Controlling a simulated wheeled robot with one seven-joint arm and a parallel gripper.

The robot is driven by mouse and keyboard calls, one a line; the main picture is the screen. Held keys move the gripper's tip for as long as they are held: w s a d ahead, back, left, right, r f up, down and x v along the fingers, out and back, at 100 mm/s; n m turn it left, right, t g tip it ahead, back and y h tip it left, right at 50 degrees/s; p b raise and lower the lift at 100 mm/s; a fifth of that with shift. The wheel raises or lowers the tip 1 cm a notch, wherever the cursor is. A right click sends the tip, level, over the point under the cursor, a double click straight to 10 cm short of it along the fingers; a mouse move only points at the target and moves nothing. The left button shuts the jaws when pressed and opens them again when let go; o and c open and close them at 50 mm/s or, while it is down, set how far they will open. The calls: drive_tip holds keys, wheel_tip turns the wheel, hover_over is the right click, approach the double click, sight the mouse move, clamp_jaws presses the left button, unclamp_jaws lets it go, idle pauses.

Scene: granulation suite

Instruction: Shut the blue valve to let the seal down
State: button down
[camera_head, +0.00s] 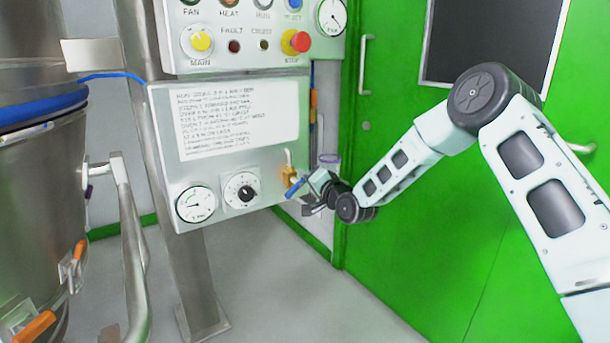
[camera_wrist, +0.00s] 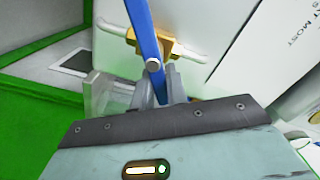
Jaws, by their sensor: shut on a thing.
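The blue valve is a brass body with a blue lever (camera_head: 295,188), on a thin pipe at the right side of the grey control box (camera_head: 262,218). In the wrist view the blue lever (camera_wrist: 144,28) runs slanting down from the top edge, in front of the brass body (camera_wrist: 168,45), to my fingers. My gripper (camera_head: 308,199) is at the valve in the head view. In the wrist view my gripper (camera_wrist: 156,90) is shut on the lower part of the lever; the gripped part is partly hidden by the fingers.
A dial gauge (camera_head: 196,204) and a black knob (camera_head: 241,190) sit on the box front. Above is a panel with a red stop button (camera_head: 296,41). A steel vessel (camera_head: 45,190) with a blue seal band (camera_head: 40,108) stands left. Green doors (camera_head: 430,220) are behind my arm.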

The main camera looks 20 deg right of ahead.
drive_tip(key=m, duration=0.2)
drive_tip(key=f+m, duration=0.1)
drive_tip(key=shift+d+m, duration=0.25)
drive_tip(key=shift+m, duration=0.05)
drive_tip(key=shift+f+m+p, duration=0.3)
drive_tip(key=shift+m+p, duration=0.05)
drive_tip(key=shift+m, duration=1.05)
drive_tip(key=c, duration=1.4)
unclamp_jaws()
drive_tip(key=p+v, duration=0.2)
drive_tip(key=v, duration=1.5)
drive_tip(key=shift+s, duration=0.15)
